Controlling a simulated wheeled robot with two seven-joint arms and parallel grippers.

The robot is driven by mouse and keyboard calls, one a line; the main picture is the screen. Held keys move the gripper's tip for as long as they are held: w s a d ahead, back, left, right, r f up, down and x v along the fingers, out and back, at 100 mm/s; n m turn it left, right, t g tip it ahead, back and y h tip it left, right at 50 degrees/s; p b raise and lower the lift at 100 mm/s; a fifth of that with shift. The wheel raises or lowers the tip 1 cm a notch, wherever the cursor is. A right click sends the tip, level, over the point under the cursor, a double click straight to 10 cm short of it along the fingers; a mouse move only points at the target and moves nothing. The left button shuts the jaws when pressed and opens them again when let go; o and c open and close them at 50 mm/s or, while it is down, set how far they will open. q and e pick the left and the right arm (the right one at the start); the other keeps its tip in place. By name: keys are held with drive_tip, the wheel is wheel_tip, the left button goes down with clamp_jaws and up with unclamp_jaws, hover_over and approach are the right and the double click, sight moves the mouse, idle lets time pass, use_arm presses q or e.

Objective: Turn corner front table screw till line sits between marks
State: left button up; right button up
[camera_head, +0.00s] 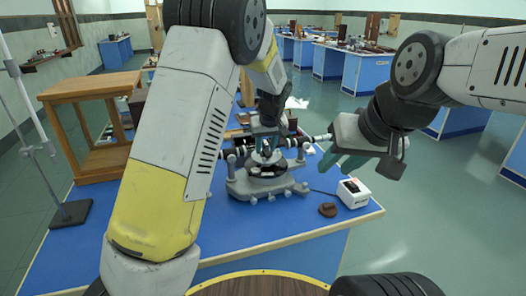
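A grey spectrometer (248,188) stands on the blue-topped table (262,228) nearest me. It has a round centre platform, side tubes and a wide base with small feet. My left gripper (264,148) points down over the middle of the spectrometer, and I cannot tell whether it touches it. My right gripper (338,163) has teal fingers and is to the right of the spectrometer, near the end of its right tube; its fingertips appear apart from the base. The adjusting screws, the line and the marks are too small or hidden to make out.
A white box (353,193) with a dark panel and a small brown disc (328,210) lie at the table's right end. A wooden frame cabinet (95,165) and a stand with a dark base (72,213) are at the left. More blue benches (365,75) stand behind.

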sight(264, 158)
use_arm(q)
drive_tip(key=shift+x, duration=2.25)
clamp_jaws()
